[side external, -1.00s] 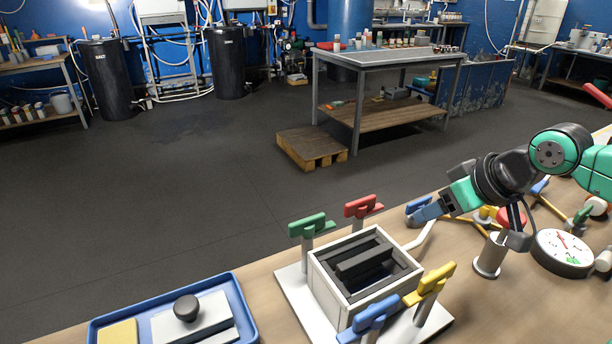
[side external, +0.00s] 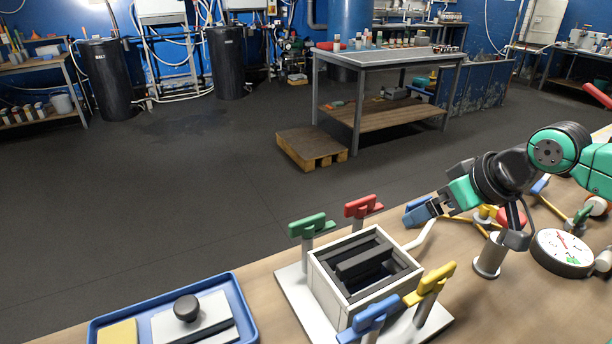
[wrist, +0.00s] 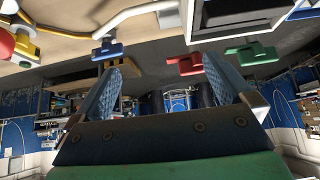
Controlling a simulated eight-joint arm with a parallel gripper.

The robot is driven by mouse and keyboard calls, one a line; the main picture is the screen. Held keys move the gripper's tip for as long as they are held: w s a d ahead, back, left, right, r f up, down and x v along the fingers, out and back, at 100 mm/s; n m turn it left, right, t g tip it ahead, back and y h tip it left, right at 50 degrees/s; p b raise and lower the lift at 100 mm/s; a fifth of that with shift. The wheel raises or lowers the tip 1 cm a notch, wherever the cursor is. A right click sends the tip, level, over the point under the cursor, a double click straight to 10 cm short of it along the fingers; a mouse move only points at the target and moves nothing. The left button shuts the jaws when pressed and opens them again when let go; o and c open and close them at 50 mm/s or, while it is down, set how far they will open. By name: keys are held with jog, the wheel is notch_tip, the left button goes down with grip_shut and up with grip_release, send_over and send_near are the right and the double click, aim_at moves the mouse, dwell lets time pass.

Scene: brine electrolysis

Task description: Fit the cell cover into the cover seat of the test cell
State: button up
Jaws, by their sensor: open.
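The cell cover, a pale plate with a black knob (side external: 186,308), lies in a blue tray (side external: 243,306) at the lower left of the side view. The test cell (side external: 331,289) is an open-topped white box with dark inner walls and a dark bar across the opening. It stands on a white base plate, and part of it shows at the top right of the wrist view (wrist: 202,22). My gripper (side external: 421,212) is open and empty, behind and to the right of the cell, well away from the cover. Both fingers (wrist: 162,72) show apart in the wrist view.
Green (side external: 307,225), red (side external: 362,206), yellow (side external: 431,284) and blue (side external: 369,322) handled posts surround the cell. A yellow block (side external: 117,332) lies in the tray. A round gauge (side external: 562,252), a metal cylinder (side external: 487,260) and pipes crowd the right. Bare bench lies between tray and cell.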

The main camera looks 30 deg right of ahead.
jog(key=w+a+r+m+g+y, duration=0.2)
jog(key=w+a+m, duration=0.35)
jog(key=a, duration=0.25)
jog(key=m+g+y, duration=0.2)
jog(key=m+g, duration=0.1)
jog(key=m, duration=0.5)
send_near(187, 304)
jog(key=w+d+f, duration=0.1)
jog(key=w+d, duration=0.2)
jog(key=d, duration=0.3)
jog(key=a+f+m, duration=0.1)
jog(key=a, duration=0.1)
jog(key=a+f+m+g, duration=0.1)
jog(key=a+f, duration=0.1)
jog(key=a, duration=0.1)
jog(key=s+a+f+m+g, duration=0.1)
jog(key=a+f+m, duration=0.1)
jog(key=a, duration=0.1)
jog(key=shift+s+f, duration=0.1)
jog(key=shift+a+f+y, duration=0.15)
jog(key=shift+f+y, duration=0.15)
jog(key=shift+x, duration=2.65)
jog(key=c, duration=1.5)
